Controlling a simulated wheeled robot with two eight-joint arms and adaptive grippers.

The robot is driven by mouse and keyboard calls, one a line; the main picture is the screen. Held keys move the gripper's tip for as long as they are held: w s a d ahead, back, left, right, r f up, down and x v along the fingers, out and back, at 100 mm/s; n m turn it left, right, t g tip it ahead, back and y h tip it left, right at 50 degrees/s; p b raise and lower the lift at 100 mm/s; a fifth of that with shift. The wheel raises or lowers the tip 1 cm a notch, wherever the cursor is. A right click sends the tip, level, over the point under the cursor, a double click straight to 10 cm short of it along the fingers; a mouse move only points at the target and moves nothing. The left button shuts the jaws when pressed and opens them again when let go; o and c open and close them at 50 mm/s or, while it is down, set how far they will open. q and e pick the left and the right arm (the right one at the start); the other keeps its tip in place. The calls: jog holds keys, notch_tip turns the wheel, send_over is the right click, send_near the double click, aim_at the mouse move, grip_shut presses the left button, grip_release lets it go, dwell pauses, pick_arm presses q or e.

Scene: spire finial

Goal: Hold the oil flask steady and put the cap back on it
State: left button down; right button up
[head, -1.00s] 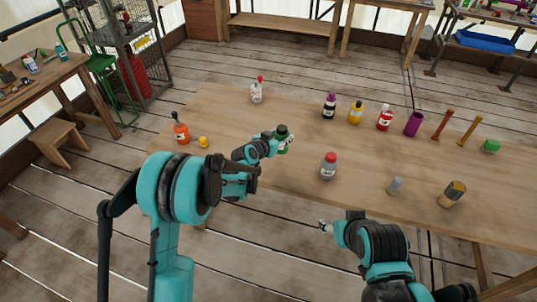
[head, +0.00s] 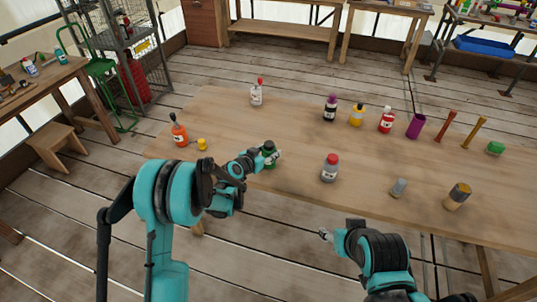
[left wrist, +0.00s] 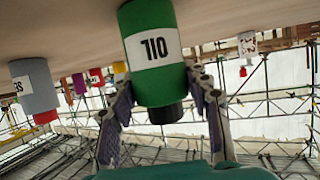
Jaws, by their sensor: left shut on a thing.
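The oil flask (head: 271,157) is green with a white label and a dark top, near the table's front edge left of centre. In the left wrist view the flask (left wrist: 160,78) appears upside down, its label reading OIL and its black top end pointing down in the picture. My left gripper (head: 258,160) is shut on the flask, one finger on each side near the top end. My right gripper (head: 326,234) is off the table's front edge, away from the flask; its finger gap is unclear. A small green piece (head: 496,148) lies at the far right; I cannot tell if it is the cap.
A grey bottle with a red top (head: 330,168) stands right of the flask. An orange bottle (head: 179,134) and a small yellow piece (head: 202,144) are at the left. Several bottles and a purple cup (head: 415,126) line the back. The table (head: 290,120) is clear behind the flask.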

pick_arm(q)
jog(key=shift+f, duration=0.15)
jog(key=c, duration=0.7)
grip_release()
jog(key=shift+c, duration=0.2)
jog(key=shift+r, duration=0.2)
jog(key=p+v, duration=0.3)
jog(key=v, duration=0.9)
jog(key=shift+r, duration=0.1)
